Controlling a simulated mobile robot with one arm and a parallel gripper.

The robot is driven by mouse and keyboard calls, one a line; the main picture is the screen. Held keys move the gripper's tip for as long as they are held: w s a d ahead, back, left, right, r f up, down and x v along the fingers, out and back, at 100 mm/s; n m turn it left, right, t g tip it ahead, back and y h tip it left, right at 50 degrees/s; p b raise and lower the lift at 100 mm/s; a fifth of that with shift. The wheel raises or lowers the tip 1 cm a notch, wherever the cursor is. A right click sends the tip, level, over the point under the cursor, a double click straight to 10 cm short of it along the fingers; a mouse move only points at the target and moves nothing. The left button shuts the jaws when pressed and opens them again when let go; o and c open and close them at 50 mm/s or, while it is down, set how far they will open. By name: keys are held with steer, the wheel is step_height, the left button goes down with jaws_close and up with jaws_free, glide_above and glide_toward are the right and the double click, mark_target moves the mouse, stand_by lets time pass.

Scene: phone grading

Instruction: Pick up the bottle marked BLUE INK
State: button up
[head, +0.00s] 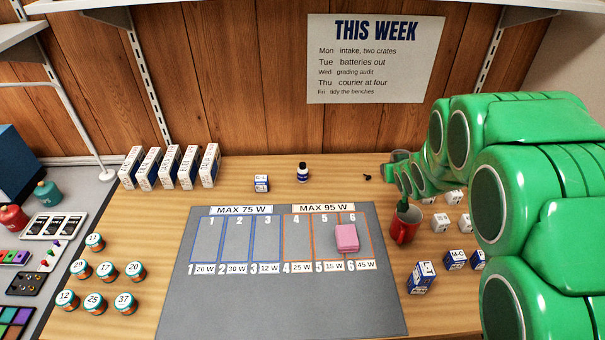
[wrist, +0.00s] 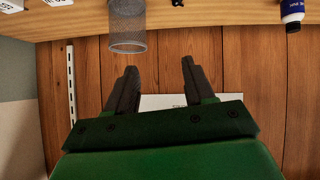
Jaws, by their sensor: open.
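A small dark blue bottle with a white label band and a dark cap (head: 303,172) stands upright at the back of the wooden bench, behind the grey mat. Its label is too small to read in the head view. A blue and white bottle (wrist: 292,12) also shows at the upper right corner of the wrist view, cut off by the edge. My gripper (wrist: 160,66) is open and empty, facing the wooden wall, with the bottle well to the side of its fingers. In the head view my green arm reaches in from the right and its gripper is hard to make out.
A mesh cup (wrist: 127,25) is near my fingers in the wrist view. A pink block (head: 346,237) lies on the grey mat (head: 270,310). White boxes (head: 171,167) stand back left.

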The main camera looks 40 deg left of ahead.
steer(key=s+a+f+n+g+y, duration=0.1)
steer(key=s+a+f+y, duration=0.1)
steer(key=a, duration=0.5)
steer(key=s+a+f+n+y, duration=0.1)
steer(key=s+a+f, duration=0.2)
steer(key=a, duration=0.3)
steer(key=n+g+y, duration=0.2)
steer(key=y, duration=0.1)
glide_toward(304, 166)
steer(key=x, duration=0.3)
steer(key=shift+w+a+f, duration=0.1)
steer(key=shift+w+f, duration=0.05)
steer(key=shift+w, duration=0.05)
steer(key=shift+x, duration=3.9)
steer(key=shift+s+a, duration=0.1)
steer(key=shift+s, duration=0.05)
jaws_close()
